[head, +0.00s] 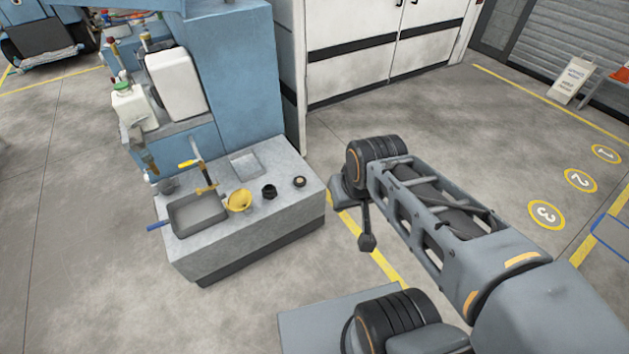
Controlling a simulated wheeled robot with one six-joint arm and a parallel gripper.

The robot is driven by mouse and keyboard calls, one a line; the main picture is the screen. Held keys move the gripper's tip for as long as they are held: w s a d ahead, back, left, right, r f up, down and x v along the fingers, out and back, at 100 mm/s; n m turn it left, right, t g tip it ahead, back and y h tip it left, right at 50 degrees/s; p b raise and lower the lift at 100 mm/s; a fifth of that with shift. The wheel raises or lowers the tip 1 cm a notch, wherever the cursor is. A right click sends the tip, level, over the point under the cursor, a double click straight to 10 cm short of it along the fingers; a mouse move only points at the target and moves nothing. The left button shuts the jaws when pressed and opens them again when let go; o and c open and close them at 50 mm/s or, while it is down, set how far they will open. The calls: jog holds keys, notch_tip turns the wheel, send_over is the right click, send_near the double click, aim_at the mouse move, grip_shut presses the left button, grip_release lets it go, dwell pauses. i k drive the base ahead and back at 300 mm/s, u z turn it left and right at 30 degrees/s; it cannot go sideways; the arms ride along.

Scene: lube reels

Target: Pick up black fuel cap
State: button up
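Two small dark round things lie on the grey counter (212,252). One is a black cap-like piece (269,191) just right of a yellow funnel (239,201). The other is a low black disc with a tan-looking top (299,182) near the counter's right corner. I cannot tell for sure which is the fuel cap. My gripper (367,242) hangs below the end of my arm, right of the counter and apart from both pieces. It is small and dark here, and its fingers cannot be made out.
A grey pan (197,213) with a blue handle sits left of the funnel. A yellow-handled tap (205,182) stands behind it. A shallow tray (245,163) lies at the back. A blue cabinet (235,75) rises behind the counter. Floor (330,125) right of the counter is clear.

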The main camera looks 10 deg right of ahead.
aim_at(300, 181)
jog(key=u, duration=0.05)
jog(key=i, duration=1.45)
jog(key=u, duration=0.3)
